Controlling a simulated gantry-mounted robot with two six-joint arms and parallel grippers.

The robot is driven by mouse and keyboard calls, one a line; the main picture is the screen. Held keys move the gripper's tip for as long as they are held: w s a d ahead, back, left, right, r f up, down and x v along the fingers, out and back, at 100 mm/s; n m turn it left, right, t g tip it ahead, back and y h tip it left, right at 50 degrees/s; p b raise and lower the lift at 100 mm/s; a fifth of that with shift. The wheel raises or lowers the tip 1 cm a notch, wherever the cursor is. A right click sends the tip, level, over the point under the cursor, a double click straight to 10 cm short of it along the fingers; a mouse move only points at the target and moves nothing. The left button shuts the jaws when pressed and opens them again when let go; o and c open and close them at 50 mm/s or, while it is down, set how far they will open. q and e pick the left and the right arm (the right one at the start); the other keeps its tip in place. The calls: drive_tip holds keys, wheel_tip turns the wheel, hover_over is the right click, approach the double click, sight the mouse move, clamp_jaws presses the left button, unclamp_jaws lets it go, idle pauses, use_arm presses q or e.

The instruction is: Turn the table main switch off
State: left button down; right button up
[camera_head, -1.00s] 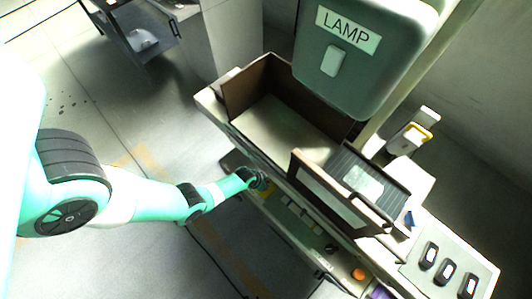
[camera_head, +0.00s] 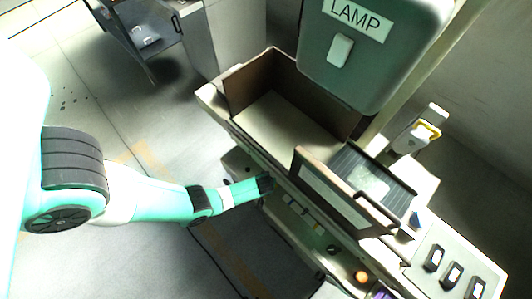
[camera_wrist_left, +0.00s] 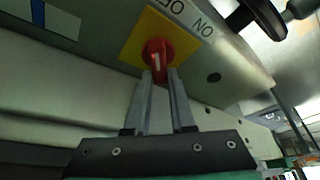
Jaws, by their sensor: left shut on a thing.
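The main switch is a red rotary knob (camera_wrist_left: 157,52) with a white mark on a yellow square plate (camera_wrist_left: 132,47), seen in the left wrist view. A white label (camera_wrist_left: 190,17) with black letters, partly cut off, sits beside the plate. My left gripper (camera_wrist_left: 162,74) is shut on the knob, with its two fingertips against the knob's sides. In the head view my left gripper (camera_head: 268,184) is at the front side of the machine table, and the knob is hidden there. My right gripper is not in view.
A machine tray with brown walls (camera_head: 248,82) stands above the gripper. A grey-green lamp box (camera_head: 375,55) hangs over it. An orange button (camera_head: 361,278) and several black rocker switches (camera_head: 434,258) are at the lower right.

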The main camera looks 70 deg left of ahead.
use_arm(q)
drive_tip(key=shift+s+n+g, duration=0.1)
drive_tip(key=shift+n+g, duration=0.2)
drive_tip(key=shift+n, duration=0.2)
drive_tip(key=shift+f, duration=0.1)
drive_tip(key=c, duration=0.8)
unclamp_jaws()
drive_tip(key=shift+o, duration=0.2)
drive_tip(key=p+v, duration=1.1)
drive_tip(key=p, duration=0.1)
drive_tip(key=shift+d+r, duration=0.2)
drive_tip(key=shift+r, duration=0.1)
